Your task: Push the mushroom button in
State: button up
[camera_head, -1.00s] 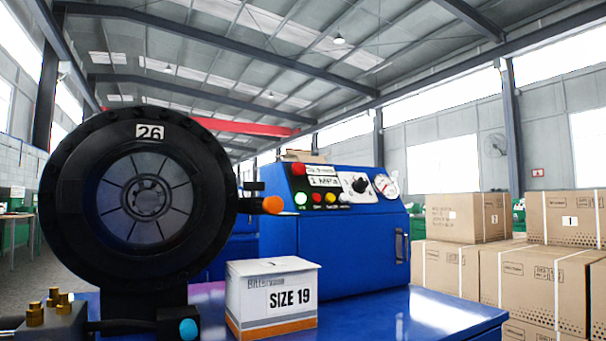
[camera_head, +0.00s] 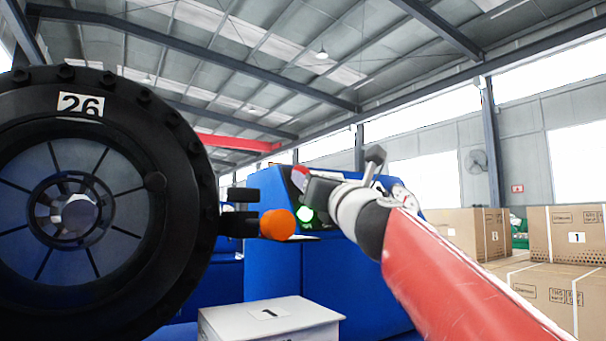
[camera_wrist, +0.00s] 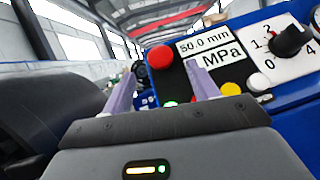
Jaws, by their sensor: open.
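The red mushroom button (camera_wrist: 160,57) is on the black control panel, beside a label reading 50.0 mm. In the wrist view it appears between the two fingertips of my gripper (camera_wrist: 160,78), beyond them, with no contact visible. The gripper is open and empty. In the head view, my gripper (camera_head: 318,197) is in front of the blue machine's panel and hides most of it. A small red part (camera_head: 299,175), probably the button, shows just above left of the gripper.
The black crimper head (camera_head: 120,95) marked 26 stands left, with an orange knob (camera_head: 278,224) near my gripper. A lit green lamp (camera_head: 305,214) shows below the gripper. A white box (camera_head: 268,316) sits below. The panel has a yellow button (camera_wrist: 230,89) and a black dial (camera_wrist: 291,41).

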aim_at(304, 173)
jog(key=p+x, duration=0.2)
jog(key=x, duration=0.3)
jog(key=shift+w+a+r+p, duration=0.1)
jog(key=shift+w+a+p, duration=0.05)
jog(key=shift+w+p, duration=0.15)
